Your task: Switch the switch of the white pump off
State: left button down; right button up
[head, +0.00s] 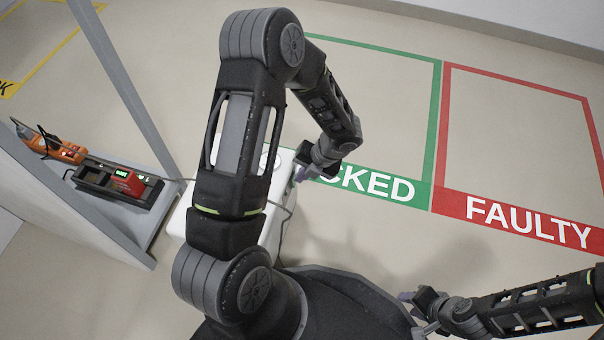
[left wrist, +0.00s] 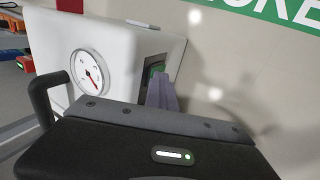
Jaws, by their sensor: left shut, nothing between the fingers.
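The white pump (head: 272,228) stands on the floor in the head view, largely hidden behind my left arm. In the left wrist view the white pump (left wrist: 115,45) shows a round dial gauge (left wrist: 90,70) and a dark recess with a green switch (left wrist: 156,68). My left gripper (head: 301,172) is at the pump's right side in the head view. In the left wrist view its shut, empty fingers (left wrist: 162,82) are right at the switch and cover part of it; I cannot tell whether they touch it. My right gripper (head: 408,297) is low in the head view, apart from the pump.
A grey cart or shelf (head: 120,215) at the left holds an orange tool (head: 62,150) and a charger with a red block (head: 128,183). A green-outlined floor area (head: 390,115) and a red-outlined FAULTY area (head: 520,130) are empty.

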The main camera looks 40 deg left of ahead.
pick_arm(q)
jog(key=shift+r+p, duration=0.5)
jog(key=shift+r, duration=0.15)
jog(key=p+v, duration=0.3)
jog(key=v, duration=0.4)
jog(key=shift+r, duration=0.3)
jog(key=shift+d, duration=0.15)
